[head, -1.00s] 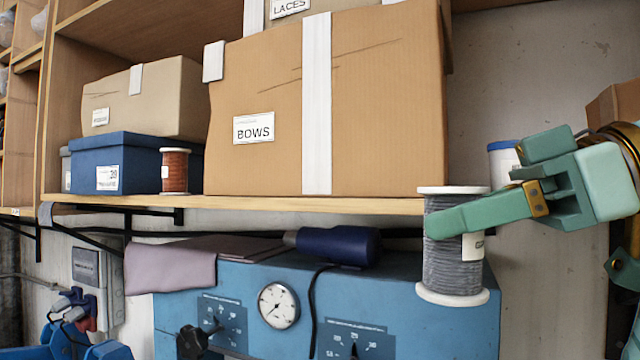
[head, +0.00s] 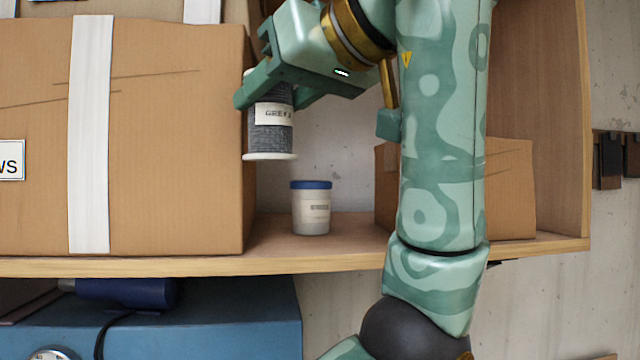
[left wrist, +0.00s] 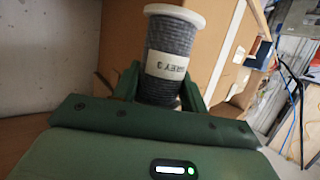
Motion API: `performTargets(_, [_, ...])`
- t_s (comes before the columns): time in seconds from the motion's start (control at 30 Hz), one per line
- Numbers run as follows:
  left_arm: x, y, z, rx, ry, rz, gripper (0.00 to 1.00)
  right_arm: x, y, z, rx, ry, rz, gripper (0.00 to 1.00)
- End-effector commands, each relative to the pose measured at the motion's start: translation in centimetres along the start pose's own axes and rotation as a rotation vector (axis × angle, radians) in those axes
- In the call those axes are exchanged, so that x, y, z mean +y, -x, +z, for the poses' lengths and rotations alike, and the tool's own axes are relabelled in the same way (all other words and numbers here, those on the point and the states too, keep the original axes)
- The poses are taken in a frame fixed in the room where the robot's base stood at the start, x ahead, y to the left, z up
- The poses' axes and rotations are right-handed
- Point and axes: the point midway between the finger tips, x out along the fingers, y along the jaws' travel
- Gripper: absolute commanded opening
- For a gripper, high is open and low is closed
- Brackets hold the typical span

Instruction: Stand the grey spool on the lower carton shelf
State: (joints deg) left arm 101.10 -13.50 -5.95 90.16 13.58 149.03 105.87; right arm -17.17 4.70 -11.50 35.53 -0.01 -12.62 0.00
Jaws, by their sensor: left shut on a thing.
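The grey spool (head: 270,139) has white flanges and a label. My left gripper (head: 272,100) is shut on it and holds it upright, well above the wooden shelf (head: 350,254). The spool overlaps the right side of the big carton in the head view; whether they touch cannot be told. Its top is partly hidden by the gripper. In the left wrist view the grey spool (left wrist: 172,50) sits between the fingers, with its label facing the camera. My right gripper is not in view.
The big carton (head: 180,160) fills the shelf's left part. A blue-lidded jar (head: 311,210) stands right of it, below and right of the spool. A smaller carton (head: 510,190) stands farther right, partly behind my arm. Bare shelf shows around the jar. A blue machine (head: 230,325) is below.

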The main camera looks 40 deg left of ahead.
Motion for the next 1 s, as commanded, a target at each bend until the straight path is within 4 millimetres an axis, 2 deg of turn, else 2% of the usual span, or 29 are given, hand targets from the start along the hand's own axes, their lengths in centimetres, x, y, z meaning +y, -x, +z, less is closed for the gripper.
performTargets(0.03, [1.5,0.1,0.2,0.001,-0.007,-0.003,0.18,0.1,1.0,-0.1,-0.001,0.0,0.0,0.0])
performTargets(0.13, [4.3,-0.2,1.5,0.001,-0.007,-0.003,0.18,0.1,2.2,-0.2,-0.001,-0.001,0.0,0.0])
performTargets(0.2, [5.5,-0.7,3.4,0.0,-0.005,-0.002,0.18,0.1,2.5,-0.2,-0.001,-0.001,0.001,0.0])
performTargets(0.37, [7.5,-1.3,5.9,0.0,-0.002,-0.002,0.18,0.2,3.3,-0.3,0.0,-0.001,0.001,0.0])
performTargets(0.57, [8.8,-1.7,7.5,0.001,-0.002,-0.003,0.18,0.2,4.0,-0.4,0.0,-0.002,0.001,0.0])
performTargets(0.73, [8.6,-2.5,10.0,0.0,0.0,-0.002,0.18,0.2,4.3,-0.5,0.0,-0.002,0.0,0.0])
performTargets(1.0, [8.6,-2.6,10.4,0.001,0.002,-0.002,0.18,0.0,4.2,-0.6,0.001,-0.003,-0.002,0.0])
